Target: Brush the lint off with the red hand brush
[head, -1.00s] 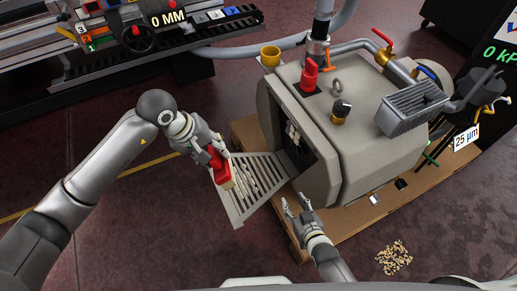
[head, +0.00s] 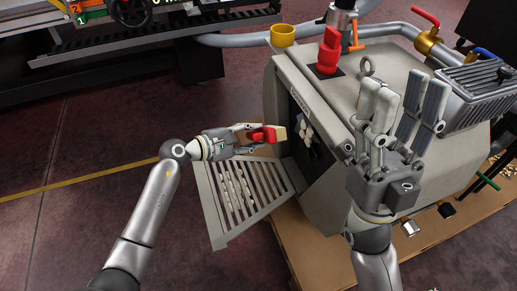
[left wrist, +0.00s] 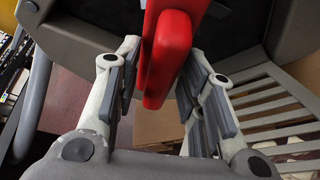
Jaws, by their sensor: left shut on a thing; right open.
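The red hand brush (head: 262,134) with pale tan bristles is in my left gripper (head: 248,139), whose fingers are shut on it. The gripper holds it above the top end of the slatted grille (head: 213,212), by the dark opening of the grey pump housing. In the left wrist view the red brush (left wrist: 172,55) lies between the fingers. Pale lint (head: 236,190) lies in rows on the grille, below the brush and apart from it. More pale clumps (head: 304,128) show inside the opening. My right gripper (head: 405,100) is open and empty, fingers upward, in front of the housing.
The pump housing (head: 330,100) stands on a wooden pallet (head: 290,235). On top are a yellow cup (head: 283,35), a red valve part (head: 328,52) and a metal ring. A dark machine bench (head: 150,70) stands at the back left. The floor at left is clear.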

